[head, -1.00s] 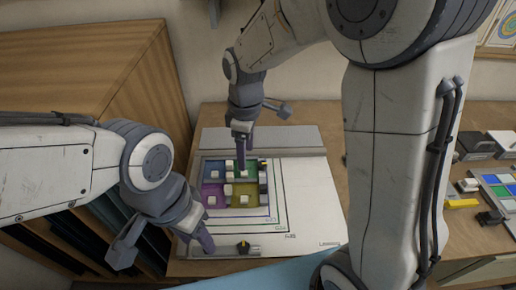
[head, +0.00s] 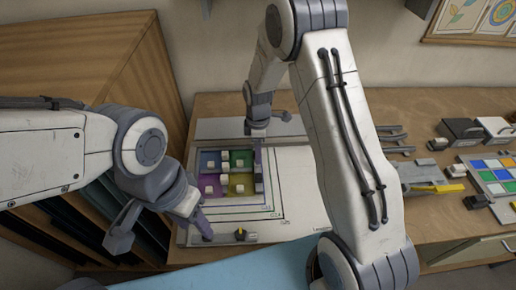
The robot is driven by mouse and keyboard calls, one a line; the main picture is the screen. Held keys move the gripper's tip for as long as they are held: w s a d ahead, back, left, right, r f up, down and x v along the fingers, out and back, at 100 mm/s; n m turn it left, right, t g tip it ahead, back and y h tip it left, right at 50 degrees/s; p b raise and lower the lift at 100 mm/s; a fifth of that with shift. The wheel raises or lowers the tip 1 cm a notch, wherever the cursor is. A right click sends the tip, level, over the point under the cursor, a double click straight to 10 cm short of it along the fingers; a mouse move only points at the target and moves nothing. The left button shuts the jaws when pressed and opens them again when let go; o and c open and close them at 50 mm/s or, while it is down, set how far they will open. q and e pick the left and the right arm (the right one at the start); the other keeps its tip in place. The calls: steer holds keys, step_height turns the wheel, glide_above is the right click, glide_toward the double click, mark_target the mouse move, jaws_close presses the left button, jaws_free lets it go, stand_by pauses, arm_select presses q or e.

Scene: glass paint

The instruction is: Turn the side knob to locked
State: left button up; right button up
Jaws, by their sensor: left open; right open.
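The side knob (head: 240,234) is a small black knob with a yellow mark. It sits on the grey bar (head: 222,239) along the front edge of the white board (head: 295,185). My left gripper (head: 206,236) is open, low over the left end of that bar, to the left of the knob and apart from it. My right gripper (head: 257,136) is open above the back edge of the board, behind the coloured panes; its fingertips are hard to make out. Whether the knob reads locked is too small to tell.
Coloured glass panes (head: 240,183) with small white blocks lie on the board. To the right are a palette of coloured squares (head: 490,172), dark boxes (head: 460,130) and a yellow tool (head: 450,188). A wooden cabinet (head: 85,65) stands at the left.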

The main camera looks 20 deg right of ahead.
steer(key=shift+f, duration=0.3)
jaws_close()
